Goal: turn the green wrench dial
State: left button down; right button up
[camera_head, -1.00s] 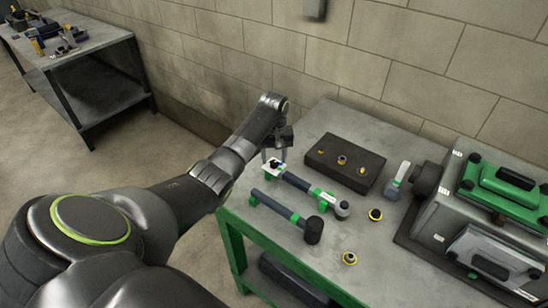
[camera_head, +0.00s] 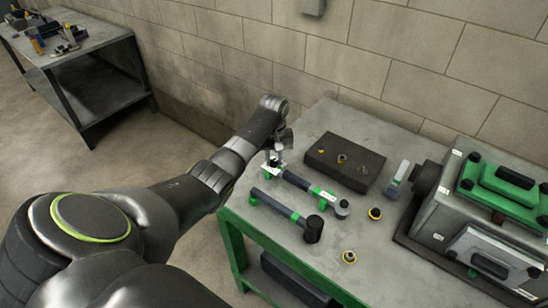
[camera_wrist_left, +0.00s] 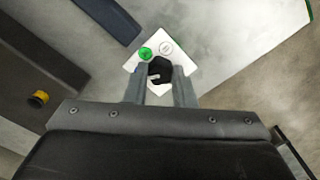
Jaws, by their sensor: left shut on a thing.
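The wrench (camera_head: 300,182) with a dark blue handle and a green band lies on the bench. A white plate (camera_head: 268,169) with green trim is at its near-left end. In the left wrist view the plate (camera_wrist_left: 185,60) carries a green round spot (camera_wrist_left: 145,53), a white printed circle and a black knob-like dial (camera_wrist_left: 160,68) with a white mark. My left gripper (camera_head: 275,160) reaches down over the plate, with its fingers (camera_wrist_left: 162,84) on both sides of the black dial, shut on it. The fingers partly hide the dial. My right gripper is not in view.
A second dark tool (camera_head: 285,211) with a black head lies nearer the front edge. A dark block (camera_head: 345,162) with small brass parts is behind. Yellow-black rings (camera_head: 375,214) and a grey-green machine (camera_head: 480,215) are to the right.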

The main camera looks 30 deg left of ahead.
pick_arm(q)
jog(key=shift+r, duration=0.1)
jog(key=shift+r+m+p, duration=0.1)
jog(key=shift+m+p, duration=0.65)
jog(key=shift+m, duration=0.25)
jog(key=m+p, duration=0.1)
jog(key=m, duration=0.1)
jog(key=shift+m, duration=0.3)
jog(key=m+p, duration=0.1)
jog(key=m, duration=0.1)
jog(key=shift+m, duration=0.4)
jog(key=m+p, duration=0.1)
jog(key=m, duration=0.2)
jog(key=shift+m, duration=0.3)
jog(key=m+p, duration=0.1)
jog(key=m, duration=1.1)
jog(key=shift+m, duration=0.3)
